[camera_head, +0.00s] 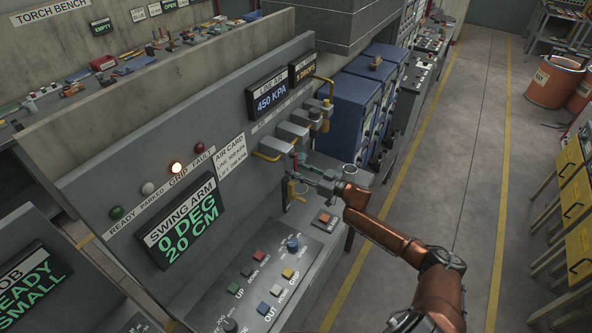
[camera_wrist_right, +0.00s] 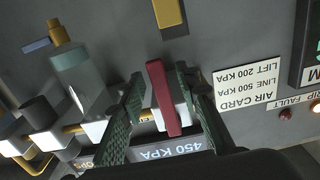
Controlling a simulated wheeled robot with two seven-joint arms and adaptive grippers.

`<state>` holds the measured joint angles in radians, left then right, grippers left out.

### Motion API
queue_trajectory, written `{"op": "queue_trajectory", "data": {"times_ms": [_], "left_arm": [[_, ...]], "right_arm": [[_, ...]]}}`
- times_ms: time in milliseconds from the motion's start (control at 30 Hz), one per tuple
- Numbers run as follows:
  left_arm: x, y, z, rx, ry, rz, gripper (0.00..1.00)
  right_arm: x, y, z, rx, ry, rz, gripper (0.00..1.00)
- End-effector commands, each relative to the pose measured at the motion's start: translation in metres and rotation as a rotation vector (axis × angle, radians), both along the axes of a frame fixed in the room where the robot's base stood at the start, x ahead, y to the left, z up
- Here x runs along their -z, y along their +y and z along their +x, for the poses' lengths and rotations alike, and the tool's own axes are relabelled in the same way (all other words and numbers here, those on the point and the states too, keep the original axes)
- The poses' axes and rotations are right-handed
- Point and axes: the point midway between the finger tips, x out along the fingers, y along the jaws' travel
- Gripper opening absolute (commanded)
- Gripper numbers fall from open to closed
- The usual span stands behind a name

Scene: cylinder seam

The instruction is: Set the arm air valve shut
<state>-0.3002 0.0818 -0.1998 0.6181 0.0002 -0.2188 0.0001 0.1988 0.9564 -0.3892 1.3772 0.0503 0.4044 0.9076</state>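The valve with a red lever (camera_wrist_right: 165,98) is on the grey panel below the air displays. In the right wrist view the lever stands nearly upright in the picture, in front of a white valve body (camera_wrist_right: 187,110). My right gripper (camera_head: 299,173) is at this valve in the head view and hides most of it. In the wrist view its two dark green fingers (camera_wrist_right: 160,110) stand on either side of the lever. Gaps show between lever and fingers, so it looks open around it. A label naming the valve cannot be read. My left gripper is not in view.
The line air display (camera_head: 271,98) reads 450 KPA. The swing arm display (camera_head: 184,228) reads 0 DEG, 20 CM. Other valve bodies and yellow pipes (camera_head: 325,92) sit close beside. A button console (camera_head: 262,285) lies below; the air card (camera_head: 231,157) is left.

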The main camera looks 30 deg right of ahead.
Motion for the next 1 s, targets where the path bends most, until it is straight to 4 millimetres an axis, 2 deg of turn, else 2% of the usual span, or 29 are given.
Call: {"op": "queue_trajectory", "data": {"times_ms": [167,600,800,1000], "left_arm": [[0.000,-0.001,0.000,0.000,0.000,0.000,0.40],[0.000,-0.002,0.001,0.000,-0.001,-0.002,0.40],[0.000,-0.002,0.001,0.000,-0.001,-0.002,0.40],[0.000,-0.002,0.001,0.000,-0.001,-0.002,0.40]], "right_arm": [[0.001,-0.008,-0.016,0.000,0.002,-0.002,0.30],[0.002,-0.044,-0.092,0.001,0.004,-0.002,0.30],[0.001,-0.051,-0.106,0.001,0.001,0.000,0.30],[0.000,-0.052,-0.108,0.001,0.001,0.000,0.30]]}}
